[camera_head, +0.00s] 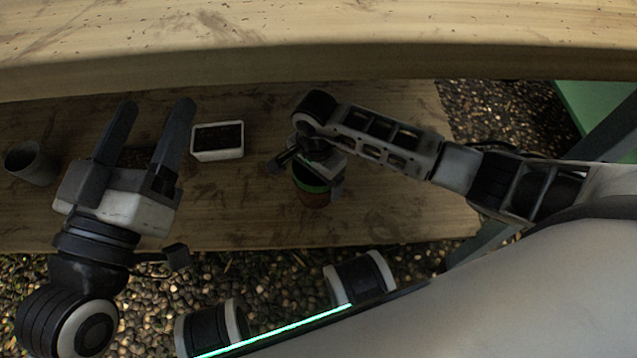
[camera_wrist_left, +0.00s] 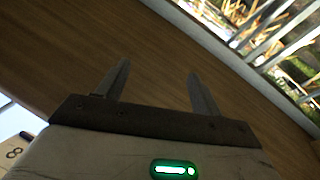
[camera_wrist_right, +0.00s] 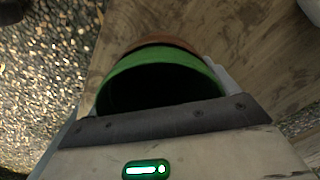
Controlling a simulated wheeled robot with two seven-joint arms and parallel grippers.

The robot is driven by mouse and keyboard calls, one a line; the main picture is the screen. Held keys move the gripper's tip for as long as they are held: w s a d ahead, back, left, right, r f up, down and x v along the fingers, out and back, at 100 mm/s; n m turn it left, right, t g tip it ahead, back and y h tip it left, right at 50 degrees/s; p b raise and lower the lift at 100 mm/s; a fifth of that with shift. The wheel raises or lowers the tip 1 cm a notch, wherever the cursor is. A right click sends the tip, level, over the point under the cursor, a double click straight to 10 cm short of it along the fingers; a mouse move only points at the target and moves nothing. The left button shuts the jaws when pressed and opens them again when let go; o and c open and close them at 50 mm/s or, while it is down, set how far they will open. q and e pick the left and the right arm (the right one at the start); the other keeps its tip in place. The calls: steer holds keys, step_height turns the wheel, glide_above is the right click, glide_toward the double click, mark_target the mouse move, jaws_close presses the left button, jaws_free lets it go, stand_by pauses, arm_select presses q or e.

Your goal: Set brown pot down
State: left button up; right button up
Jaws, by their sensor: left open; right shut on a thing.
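The brown pot (camera_head: 314,199) has a green upper band and rim and a dark inside. In the head view it is under my right gripper (camera_head: 305,165), over the lower wooden shelf; I cannot tell whether its base touches the shelf. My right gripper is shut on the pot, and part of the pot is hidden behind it. In the right wrist view the pot's green rim (camera_wrist_right: 165,62) fills the space in front of the gripper, with brown showing beyond it. My left gripper (camera_head: 155,106) is open and empty at the left, and its spread fingers also show in the left wrist view (camera_wrist_left: 157,80).
A white rectangular planter (camera_head: 218,155) with a dark inside stands left of the pot. A grey cup-like pot (camera_head: 30,163) is at the far left. The upper wooden board (camera_head: 320,60) overhangs the lower shelf (camera_head: 400,215). Bare shelf lies right of the brown pot; pebbles lie below.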

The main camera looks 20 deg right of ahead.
mark_target(318, 184)
steer(key=shift+w+d+f+b, duration=0.1)
steer(key=shift+f+b, duration=0.2)
steer(key=shift+f, duration=0.1)
step_height(318, 184, down, 3)
steer(key=b, duration=0.2)
steer(key=shift+r+b, duration=0.1)
steer(key=shift+b, duration=0.3)
arm_select(q)
step_height(318, 184, up, 6)
steer(key=m+t+h, duration=0.1)
steer(key=m+h, duration=0.4)
steer(key=m, duration=0.1)
steer(key=shift+s+d+m+t, duration=0.2)
steer(key=shift+s+m+t, duration=0.1)
steer(key=shift+t, duration=0.1)
arm_select(e)
steer(key=shift+r, duration=0.1)
steer(key=shift+f, duration=0.2)
steer(key=o, duration=0.8)
arm_select(q)
steer(key=shift+r+m, duration=0.2)
steer(key=shift+m, duration=0.1)
